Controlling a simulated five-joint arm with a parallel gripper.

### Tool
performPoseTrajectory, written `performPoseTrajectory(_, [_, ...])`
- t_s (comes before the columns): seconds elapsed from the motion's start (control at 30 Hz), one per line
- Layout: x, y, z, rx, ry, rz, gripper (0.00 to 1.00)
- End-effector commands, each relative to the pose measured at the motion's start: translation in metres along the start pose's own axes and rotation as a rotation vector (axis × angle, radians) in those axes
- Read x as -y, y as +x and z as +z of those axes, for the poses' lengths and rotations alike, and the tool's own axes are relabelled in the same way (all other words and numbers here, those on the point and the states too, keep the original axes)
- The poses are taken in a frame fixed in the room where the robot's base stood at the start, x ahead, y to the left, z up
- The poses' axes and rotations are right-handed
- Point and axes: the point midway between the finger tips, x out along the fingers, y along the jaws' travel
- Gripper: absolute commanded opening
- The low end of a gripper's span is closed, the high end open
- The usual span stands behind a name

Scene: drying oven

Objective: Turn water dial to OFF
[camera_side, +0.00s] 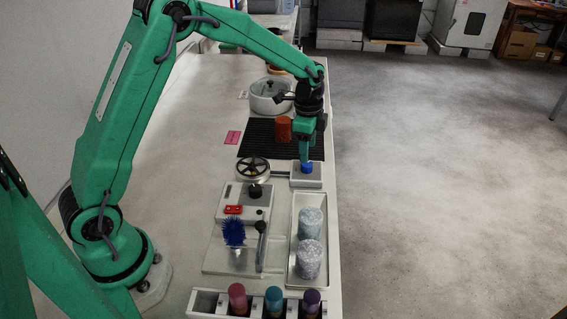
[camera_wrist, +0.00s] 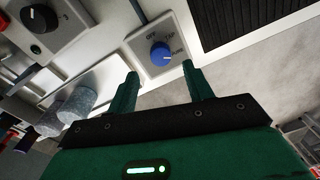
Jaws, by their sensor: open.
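The water dial is a blue knob (camera_wrist: 160,52) on a small pale box (camera_wrist: 143,52), which also shows in the side view (camera_side: 309,181). Labels around the knob in the wrist view include OFF, TAP and one at the right that looks like PURE. The knob's pointer is too small to read surely; a light mark seems to face right. My gripper (camera_wrist: 160,69) is open, with a green finger on either side of the knob's near side in the picture. In the side view my gripper (camera_side: 306,161) is right above the blue knob (camera_side: 307,168). I cannot tell whether it touches.
A black handwheel (camera_side: 253,168) stands left of the dial box. A black ribbed mat (camera_side: 262,148) with an orange object (camera_side: 283,129) lies behind. A tray (camera_side: 294,238) with two grey cylinders is in front. The bench's right edge is close to the dial box.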

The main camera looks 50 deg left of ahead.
Motion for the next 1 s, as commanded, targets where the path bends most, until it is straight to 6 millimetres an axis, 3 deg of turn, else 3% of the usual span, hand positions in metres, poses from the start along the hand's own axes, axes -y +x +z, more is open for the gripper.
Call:
performPoseTrajectory(0.4, [0.000,0.047,0.001,0.001,-0.001,0.002,0.51])
performPoseTrajectory(0.8, [0.001,0.053,0.001,0.000,-0.001,0.000,0.51])
performPoseTrajectory(0.83, [0.001,0.053,0.001,0.000,0.000,0.000,0.49])
performPoseTrajectory(1.0, [0.001,0.053,0.001,0.000,0.000,0.000,0.16])
